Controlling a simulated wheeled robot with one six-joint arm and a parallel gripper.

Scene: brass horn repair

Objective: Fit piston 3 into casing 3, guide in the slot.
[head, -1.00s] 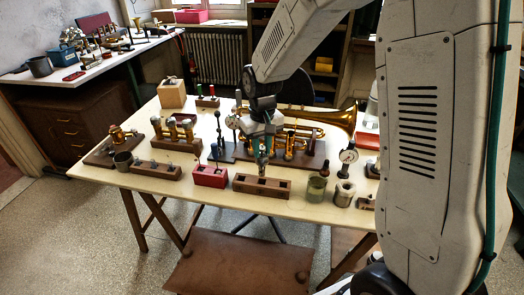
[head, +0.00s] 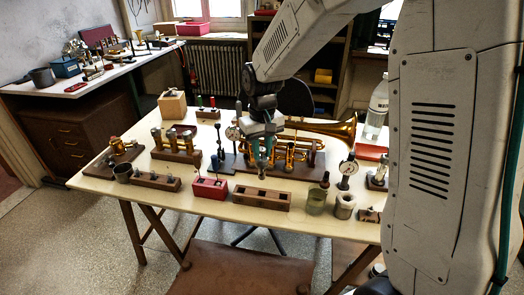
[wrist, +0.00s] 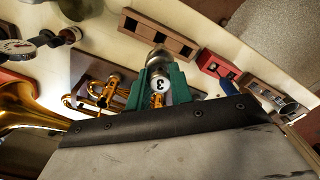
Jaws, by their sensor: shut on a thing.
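My gripper (head: 262,158) has teal fingers and is shut on piston 3 (head: 262,173), which hangs roughly upright above the back of a dark wooden block. The brass horn (head: 330,130) lies on a wooden stand behind and to the right of my gripper. Its upright valve casings (head: 290,156) are just right of the gripper. Casing 3's slot and the piston's guide cannot be made out.
The wooden block (head: 245,201) has several dark slots. A red block (head: 207,188) stands to its left, a glass jar (head: 316,203) to its right. A dial gauge (head: 348,168) stands farther right. A rack with several valves (head: 177,155) is at the left.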

